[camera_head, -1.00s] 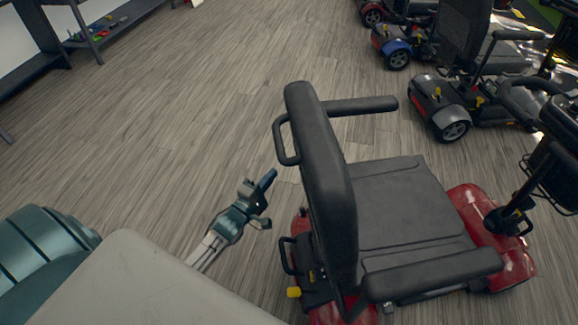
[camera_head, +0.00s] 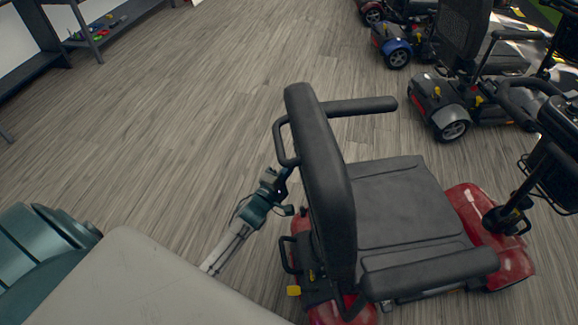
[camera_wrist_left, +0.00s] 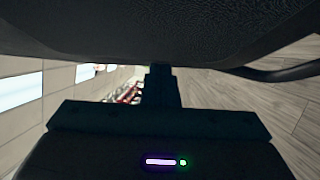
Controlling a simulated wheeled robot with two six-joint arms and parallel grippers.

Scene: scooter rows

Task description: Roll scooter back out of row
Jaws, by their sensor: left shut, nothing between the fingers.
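The red scooter (camera_head: 490,250) stands at right with its black seat (camera_head: 405,210) and upright seat back (camera_head: 322,170). A black loop handle (camera_head: 282,142) sticks out from the rear of the seat back. My left gripper (camera_head: 284,174) is shut and empty, just below this loop and close behind the seat back. I cannot tell whether it touches. In the left wrist view my gripper (camera_wrist_left: 160,85) is dark, and the dark underside of a scooter part (camera_wrist_left: 160,30) hangs over it. The right gripper is not in view.
A grey scooter (camera_head: 450,115) and a blue scooter (camera_head: 395,50) stand farther back at right. A dark shelf (camera_head: 100,35) stands at upper left. The wooden floor (camera_head: 170,130) between is clear.

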